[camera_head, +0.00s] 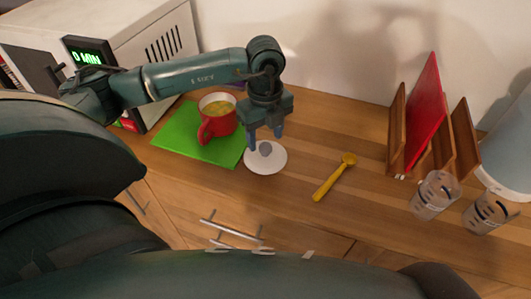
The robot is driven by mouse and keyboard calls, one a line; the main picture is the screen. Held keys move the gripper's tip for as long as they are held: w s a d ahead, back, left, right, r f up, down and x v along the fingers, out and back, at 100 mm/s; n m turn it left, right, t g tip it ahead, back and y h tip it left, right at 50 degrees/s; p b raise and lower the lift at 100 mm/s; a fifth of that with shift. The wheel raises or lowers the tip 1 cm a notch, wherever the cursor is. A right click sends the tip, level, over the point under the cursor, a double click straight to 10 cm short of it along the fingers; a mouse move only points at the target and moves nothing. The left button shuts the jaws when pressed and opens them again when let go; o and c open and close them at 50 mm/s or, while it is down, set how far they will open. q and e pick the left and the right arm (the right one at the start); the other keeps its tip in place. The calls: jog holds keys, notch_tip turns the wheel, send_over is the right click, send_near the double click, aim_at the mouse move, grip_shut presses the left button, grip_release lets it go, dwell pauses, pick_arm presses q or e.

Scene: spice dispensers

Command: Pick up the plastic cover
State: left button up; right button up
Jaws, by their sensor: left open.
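The plastic cover (266,164) is a round white disc with a small grey knob (265,148) in its middle. It lies on the wooden counter just right of the green board. My left gripper (265,141) points down over the cover, its open fingers on either side of the knob. I cannot tell whether the fingers touch it. My right gripper is not in view.
A red mug (219,124) with yellow contents stands on the green board (173,136). A yellow spoon (335,177) lies to the right. Two clear cups (434,196) (490,212) and a wooden rack (397,125) holding a red board stand further right. A microwave (115,35) stands at the back left.

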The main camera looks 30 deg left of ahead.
aim_at(265, 153)
pick_arm(q)
jog(key=shift+f, duration=1.35)
jog(key=shift+c, duration=0.5)
jog(key=c, duration=1)
jog(key=shift+o, duration=0.2)
